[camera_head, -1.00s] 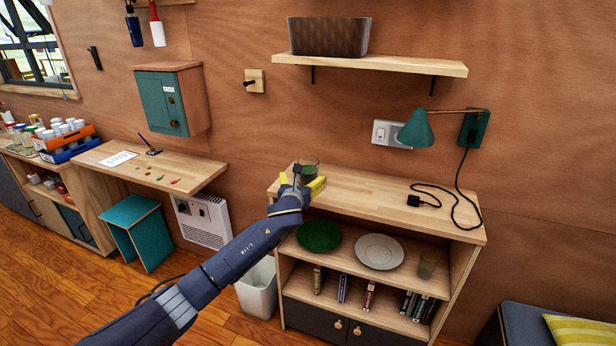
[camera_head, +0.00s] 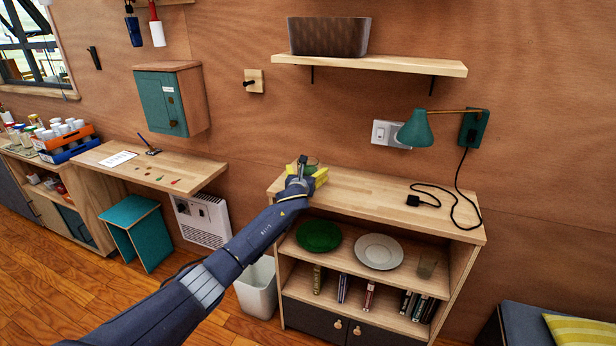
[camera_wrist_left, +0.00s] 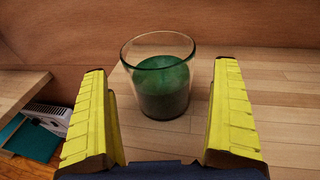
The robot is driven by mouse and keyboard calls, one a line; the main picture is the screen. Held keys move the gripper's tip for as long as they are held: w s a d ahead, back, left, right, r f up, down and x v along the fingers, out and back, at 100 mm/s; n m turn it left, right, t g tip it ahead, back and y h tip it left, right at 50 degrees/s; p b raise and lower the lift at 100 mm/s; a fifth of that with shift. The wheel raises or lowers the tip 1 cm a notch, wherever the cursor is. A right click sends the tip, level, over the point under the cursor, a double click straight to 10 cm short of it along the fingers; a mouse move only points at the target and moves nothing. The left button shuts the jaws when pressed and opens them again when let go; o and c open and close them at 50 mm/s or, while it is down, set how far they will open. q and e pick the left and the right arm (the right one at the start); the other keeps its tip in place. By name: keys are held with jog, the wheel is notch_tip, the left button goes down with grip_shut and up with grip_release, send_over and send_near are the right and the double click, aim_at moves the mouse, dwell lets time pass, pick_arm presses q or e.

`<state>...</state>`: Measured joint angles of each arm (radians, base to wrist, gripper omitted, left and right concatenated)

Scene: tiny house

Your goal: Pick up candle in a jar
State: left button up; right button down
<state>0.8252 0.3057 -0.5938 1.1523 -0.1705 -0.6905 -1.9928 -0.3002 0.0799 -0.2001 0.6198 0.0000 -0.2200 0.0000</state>
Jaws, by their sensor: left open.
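The candle in a jar (camera_wrist_left: 162,85) is a clear glass with a dark green fill. It stands upright on the wooden shelf unit's top (camera_head: 375,197), near its left end. In the head view only the jar's upper part (camera_head: 312,163) shows behind my gripper. My left gripper (camera_head: 307,175) has yellow finger pads, which also show in the left wrist view (camera_wrist_left: 160,125). It is open, with one finger on each side of the jar's line. The jar is just beyond the fingertips or starting between them; I cannot tell exactly. My right gripper is not in view.
A black cable with a plug (camera_head: 430,198) lies on the top's right part, below a green wall lamp (camera_head: 415,129). A green plate (camera_head: 319,236), a grey plate (camera_head: 379,251) and a glass (camera_head: 427,265) sit one level lower. A wall shelf (camera_head: 370,64) hangs above.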

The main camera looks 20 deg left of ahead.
pick_arm(q)
jog(key=shift+w+a+f, duration=0.1)
jog(key=shift+w+f, duration=0.1)
jog(key=shift+w, duration=1)
jog(key=c, duration=1.7)
